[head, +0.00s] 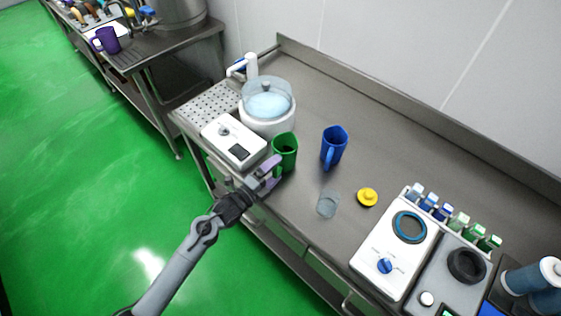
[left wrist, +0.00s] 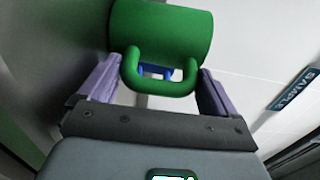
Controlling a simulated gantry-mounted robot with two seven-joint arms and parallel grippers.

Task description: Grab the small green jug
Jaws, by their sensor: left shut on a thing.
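The small green jug (head: 286,150) stands upright on the steel counter, left of a blue jug (head: 334,147). My left gripper (head: 270,173) reaches it from the front left, with its purple fingers at the jug's handle. In the left wrist view, the green jug (left wrist: 165,35) fills the top middle and its handle points toward me. The fingers of my left gripper (left wrist: 160,88) lie on either side of the handle, shut on the jug. Part of the blue jug (left wrist: 152,71) shows through the handle. My right gripper is not in view.
A white device (head: 233,141) and a clear-lidded round vessel (head: 267,104) stand left of and behind the jug. A clear cup (head: 328,205) and a yellow lid (head: 367,197) lie to the right. Machines and small bottles crowd the far right. The back middle counter is clear.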

